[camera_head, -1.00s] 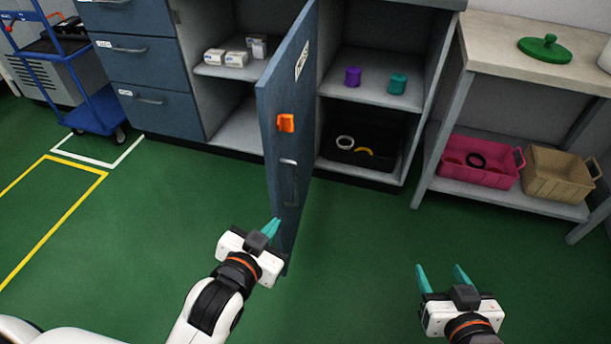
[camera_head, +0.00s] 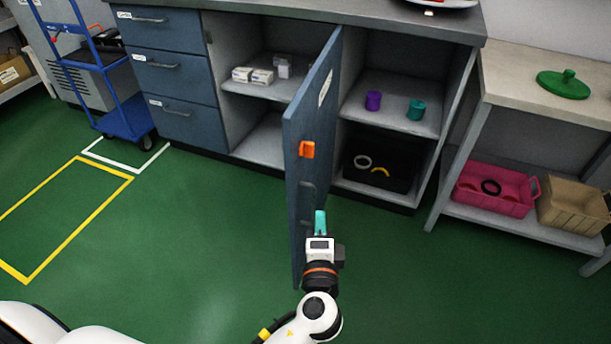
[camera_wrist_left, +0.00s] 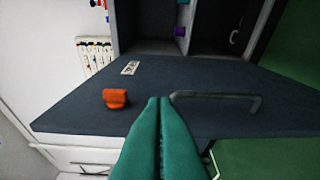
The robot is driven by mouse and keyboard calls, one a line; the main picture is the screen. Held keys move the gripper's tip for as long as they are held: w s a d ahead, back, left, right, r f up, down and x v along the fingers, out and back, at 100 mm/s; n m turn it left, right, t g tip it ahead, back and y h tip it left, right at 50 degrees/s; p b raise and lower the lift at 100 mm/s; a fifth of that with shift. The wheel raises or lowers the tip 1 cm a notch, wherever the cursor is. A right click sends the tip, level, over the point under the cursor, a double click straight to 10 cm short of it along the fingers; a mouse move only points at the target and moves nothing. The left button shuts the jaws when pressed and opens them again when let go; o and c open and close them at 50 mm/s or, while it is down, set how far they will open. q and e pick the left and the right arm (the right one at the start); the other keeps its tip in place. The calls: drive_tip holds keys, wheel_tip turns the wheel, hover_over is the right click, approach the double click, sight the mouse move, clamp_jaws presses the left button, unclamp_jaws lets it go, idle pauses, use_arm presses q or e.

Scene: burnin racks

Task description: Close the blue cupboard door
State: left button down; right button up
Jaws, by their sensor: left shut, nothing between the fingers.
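The blue cupboard door (camera_head: 309,130) stands open, swung out from the cupboard toward me, in the head view. It carries an orange piece (camera_head: 307,149) and a bar handle (camera_head: 306,190), partly hidden by the gripper and arm. My left gripper (camera_head: 320,213) is shut and empty, to the right of the door's lower part. In the left wrist view the door (camera_wrist_left: 210,82) lies ahead of the closed teal fingers (camera_wrist_left: 161,105), whose tips are between the orange piece (camera_wrist_left: 115,98) and the handle (camera_wrist_left: 215,97). I cannot tell whether they touch it. My right gripper is not in view.
The open cupboard holds white boxes (camera_head: 262,78), a purple spool (camera_head: 373,100), a teal spool (camera_head: 416,110) and a black bin (camera_head: 400,176). A side table (camera_head: 500,85) with pink (camera_head: 480,203) and tan bins (camera_head: 572,208) stands right. Green floor is clear at left.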

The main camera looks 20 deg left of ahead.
use_arm(q)
drive_tip(key=w+a, duration=0.6)
drive_tip(key=w, duration=0.3)
drive_tip(key=shift+w+a+r+m, duration=0.2)
drive_tip(key=shift+a+r+m, duration=0.1)
drive_tip(key=shift+a, duration=0.05)
